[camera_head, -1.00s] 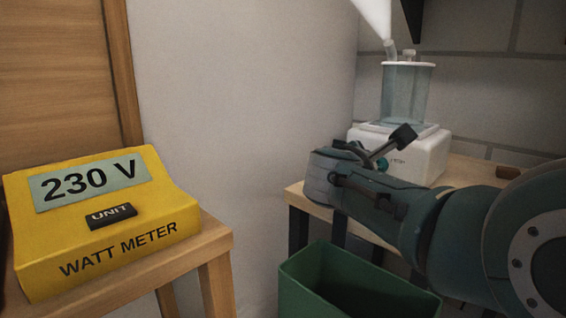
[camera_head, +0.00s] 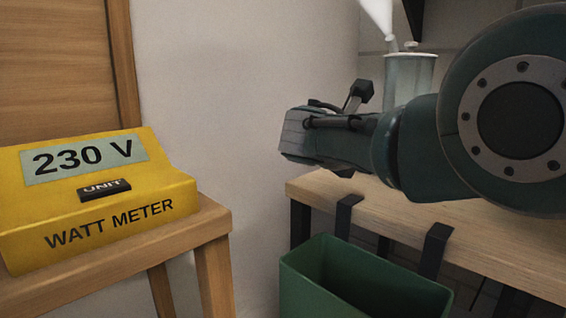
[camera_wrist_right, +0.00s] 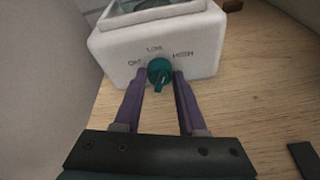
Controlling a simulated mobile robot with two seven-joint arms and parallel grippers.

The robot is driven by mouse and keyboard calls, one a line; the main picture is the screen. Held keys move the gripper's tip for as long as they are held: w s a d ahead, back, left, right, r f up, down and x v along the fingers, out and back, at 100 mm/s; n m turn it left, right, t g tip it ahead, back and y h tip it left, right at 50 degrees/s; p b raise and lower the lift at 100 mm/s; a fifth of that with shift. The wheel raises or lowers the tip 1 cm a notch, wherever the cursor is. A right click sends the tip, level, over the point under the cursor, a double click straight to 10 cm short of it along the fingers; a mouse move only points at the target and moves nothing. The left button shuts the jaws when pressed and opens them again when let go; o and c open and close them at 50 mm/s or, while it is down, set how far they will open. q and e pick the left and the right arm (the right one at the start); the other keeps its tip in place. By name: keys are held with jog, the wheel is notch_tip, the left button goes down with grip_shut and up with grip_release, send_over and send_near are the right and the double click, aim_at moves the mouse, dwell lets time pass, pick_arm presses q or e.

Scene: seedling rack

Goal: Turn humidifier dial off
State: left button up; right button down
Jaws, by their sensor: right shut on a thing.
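The humidifier shows in the head view as a clear tank (camera_head: 405,75) with white mist (camera_head: 377,14) leaving its spout. My right arm hides its white base there. In the right wrist view the white base (camera_wrist_right: 125,50) carries a teal dial (camera_wrist_right: 159,72) with labels that read like OFF on the left, LOW at the top and HIGH on the right. My right gripper (camera_wrist_right: 160,76) has its two purple fingers on either side of the dial, shut on it. I cannot tell which label the dial points to. My left gripper is not in view.
The humidifier stands on a wooden table (camera_head: 470,228). A green bin (camera_head: 365,285) is in front of the table. A yellow watt meter (camera_head: 100,205) reading 230 V sits on a wooden stand (camera_head: 215,225) at the left. A dark object (camera_wrist_right: 303,160) lies at the right in the wrist view.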

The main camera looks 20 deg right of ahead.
dwell(0.3)
jog(key=shift+c, duration=2.4)
grip_release()
jog(key=shift+a+r, duration=0.15)
jog(key=p+v, duration=0.4)
jog(key=shift+w+r, duration=0.1)
jog(key=shift+r, duration=0.1)
jog(key=p+v, duration=0.2)
jog(key=v, duration=0.1)
jog(key=p+v, duration=0.1)
jog(key=v, duration=0.1)
jog(key=shift+a+f, duration=0.1)
jog(key=shift+f, duration=0.15)
jog(key=shift+a, duration=0.2)
